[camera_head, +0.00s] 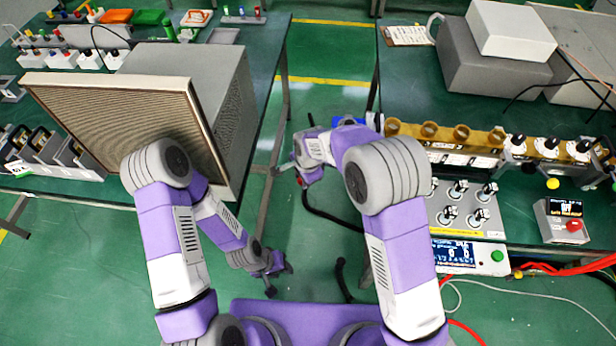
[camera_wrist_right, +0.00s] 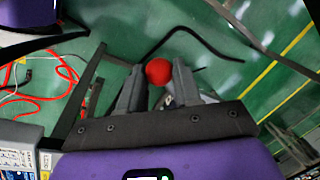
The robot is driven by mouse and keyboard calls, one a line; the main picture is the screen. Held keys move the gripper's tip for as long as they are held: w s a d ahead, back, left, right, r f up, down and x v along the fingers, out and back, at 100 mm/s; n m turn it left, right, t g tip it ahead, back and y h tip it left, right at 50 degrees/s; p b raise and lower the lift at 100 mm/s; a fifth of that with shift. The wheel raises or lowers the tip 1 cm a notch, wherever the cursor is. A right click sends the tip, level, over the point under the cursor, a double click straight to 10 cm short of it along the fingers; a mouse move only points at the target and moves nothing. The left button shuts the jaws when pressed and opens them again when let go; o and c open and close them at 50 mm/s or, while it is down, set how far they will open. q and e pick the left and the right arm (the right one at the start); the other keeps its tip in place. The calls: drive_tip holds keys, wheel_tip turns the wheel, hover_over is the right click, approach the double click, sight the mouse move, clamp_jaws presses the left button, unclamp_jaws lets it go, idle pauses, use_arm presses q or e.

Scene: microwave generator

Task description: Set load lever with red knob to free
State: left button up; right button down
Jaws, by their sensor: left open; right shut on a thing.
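In the right wrist view a round red knob (camera_wrist_right: 158,71) sits between the two fingertips of my right gripper (camera_wrist_right: 158,80), which is shut on it. The lever behind the knob is mostly hidden by the fingers. In the head view my right gripper (camera_head: 284,170) is over the gap between the two benches, near the right bench's left end. My left gripper (camera_head: 279,279) is open and empty, low over the floor and away from the knob.
The left bench holds a large grey box with a mesh front (camera_head: 112,95). The right bench (camera_head: 480,118) carries a row of amber parts (camera_head: 429,130), a panel of switches (camera_head: 462,205), a display unit (camera_head: 466,254) and a small box with a red button (camera_head: 562,222). Cables lie on the floor.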

drive_tip(key=shift+w, duration=0.1)
drive_tip(key=c, duration=1.1)
unclamp_jaws()
drive_tip(key=r, duration=0.2)
drive_tip(key=s+r+p, duration=0.1)
drive_tip(key=r, duration=0.4)
drive_tip(key=shift+s+d+r+p, duration=0.15)
drive_tip(key=shift+d+r+p, duration=0.1)
drive_tip(key=shift+d+p, duration=0.15)
